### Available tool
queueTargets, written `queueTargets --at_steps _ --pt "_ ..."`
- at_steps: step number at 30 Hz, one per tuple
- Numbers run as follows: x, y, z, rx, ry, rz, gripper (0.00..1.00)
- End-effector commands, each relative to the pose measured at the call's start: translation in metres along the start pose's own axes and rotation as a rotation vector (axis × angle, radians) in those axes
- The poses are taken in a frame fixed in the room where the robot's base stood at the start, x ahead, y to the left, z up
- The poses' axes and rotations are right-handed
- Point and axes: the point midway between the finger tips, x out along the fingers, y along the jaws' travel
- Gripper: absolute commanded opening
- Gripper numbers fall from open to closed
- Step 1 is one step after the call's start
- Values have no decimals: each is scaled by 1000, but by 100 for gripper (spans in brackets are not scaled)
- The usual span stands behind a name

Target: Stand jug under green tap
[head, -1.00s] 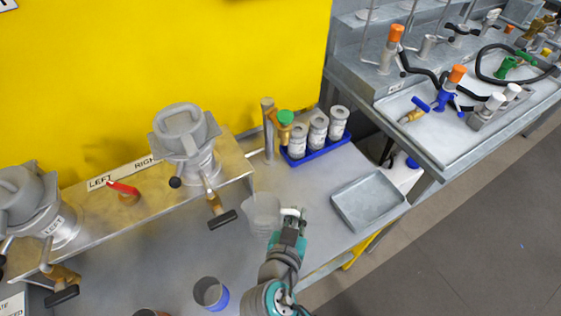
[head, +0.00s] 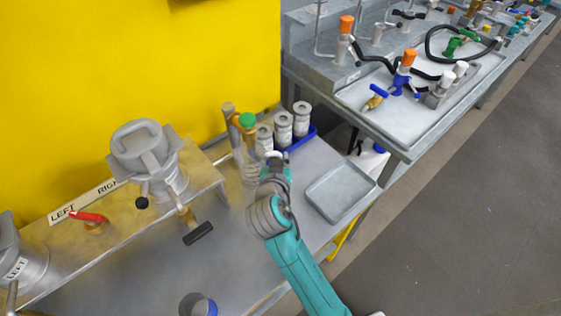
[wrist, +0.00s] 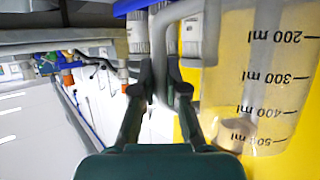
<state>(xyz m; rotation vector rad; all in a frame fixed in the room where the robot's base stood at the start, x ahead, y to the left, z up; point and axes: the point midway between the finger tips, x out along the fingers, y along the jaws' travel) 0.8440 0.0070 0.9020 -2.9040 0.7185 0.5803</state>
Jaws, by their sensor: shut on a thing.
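The green-topped tap (head: 247,120) stands on a brass post at the back of the bench. The clear jug (head: 249,170) is just below the tap in the head view, partly hidden by my arm. My gripper (head: 274,160) is shut on the jug's handle. In the wrist view, the jug (wrist: 262,75) shows at the right with its ml marks upside down, and my gripper (wrist: 160,95) has its fingers around the grey handle. I cannot tell whether the jug's base touches the bench or whether it is exactly under the spout.
Several grey-white canisters (head: 284,130) stand in a blue tray just right of the tap. A shallow grey tray (head: 342,190) lies to the right. A drum outlet with a black-handled tap (head: 190,222) is to the left. A blue-banded cup (head: 198,304) stands in front.

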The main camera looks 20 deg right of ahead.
Motion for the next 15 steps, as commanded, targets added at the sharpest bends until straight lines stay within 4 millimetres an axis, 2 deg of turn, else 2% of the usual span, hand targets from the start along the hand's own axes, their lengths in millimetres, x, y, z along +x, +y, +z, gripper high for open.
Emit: queueTargets --at_steps 7,12,15 --pt "15 0 -7 3 1 0 0" --pt "24 0 19 -3 -4 1 0" --pt "28 0 26 -1 -1 0 0"
